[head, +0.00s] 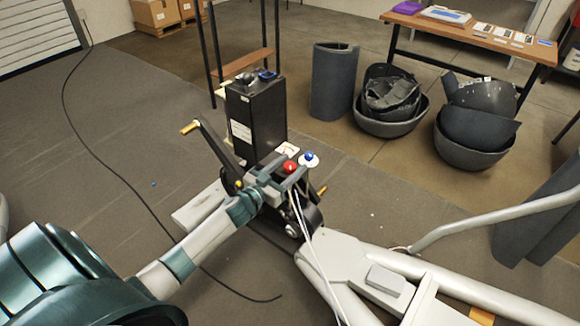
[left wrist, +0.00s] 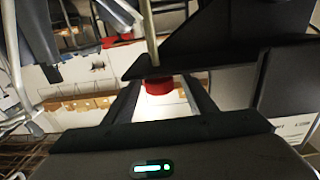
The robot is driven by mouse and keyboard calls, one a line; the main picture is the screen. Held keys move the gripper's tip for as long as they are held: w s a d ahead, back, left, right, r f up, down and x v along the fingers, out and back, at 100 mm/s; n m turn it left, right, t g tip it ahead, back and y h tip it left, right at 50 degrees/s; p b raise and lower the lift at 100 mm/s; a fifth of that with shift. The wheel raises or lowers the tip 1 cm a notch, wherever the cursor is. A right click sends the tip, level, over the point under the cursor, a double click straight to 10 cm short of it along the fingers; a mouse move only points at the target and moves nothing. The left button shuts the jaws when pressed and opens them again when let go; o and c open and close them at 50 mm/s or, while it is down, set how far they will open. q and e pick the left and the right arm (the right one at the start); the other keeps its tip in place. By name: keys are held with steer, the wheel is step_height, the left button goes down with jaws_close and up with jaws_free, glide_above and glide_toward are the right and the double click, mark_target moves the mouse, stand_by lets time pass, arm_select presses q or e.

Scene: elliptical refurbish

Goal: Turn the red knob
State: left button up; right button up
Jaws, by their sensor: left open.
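The red knob (head: 290,167) sits on top of the elliptical machine's mechanism, in front of a black upright box. My left gripper (head: 284,174) is over the mechanism with its two fingers apart, right at the near side of the knob. In the left wrist view the red knob (left wrist: 158,85) shows between the open fingers, with a gap visible on both sides, so it does not look gripped. A dark plate hides part of it there. My right gripper is not in view.
A blue knob (head: 309,156) stands close behind and right of the red one. The black box (head: 257,112) rises behind it, and a crank with a yellow pedal (head: 190,127) sticks out left. White machine frame bars (head: 400,270) lie to the right. Open floor lies left.

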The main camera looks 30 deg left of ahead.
arm_select(q)
steer(key=c, duration=1)
steer(key=shift+c, duration=0.2)
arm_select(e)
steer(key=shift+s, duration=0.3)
arm_select(q)
steer(key=shift+m+h, duration=0.3)
steer(key=shift+h, duration=0.2)
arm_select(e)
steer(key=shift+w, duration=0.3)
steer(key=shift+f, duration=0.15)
arm_select(q)
steer(key=m+h, duration=0.1)
steer(key=h, duration=0.1)
steer(key=shift+a+m+g+h, duration=0.1)
steer(key=shift+m+g+h, duration=0.3)
steer(key=m+g+h+b, duration=0.1)
steer(key=m+h, duration=0.1)
steer(key=m+g+h+b, duration=0.1)
steer(key=h+b, duration=0.1)
steer(key=h, duration=0.1)
steer(key=shift+f+m+g+b, duration=0.1)
steer(key=shift+m+g+b, duration=0.2)
steer(key=shift+m+g, duration=0.1)
steer(key=shift+h, duration=0.4)
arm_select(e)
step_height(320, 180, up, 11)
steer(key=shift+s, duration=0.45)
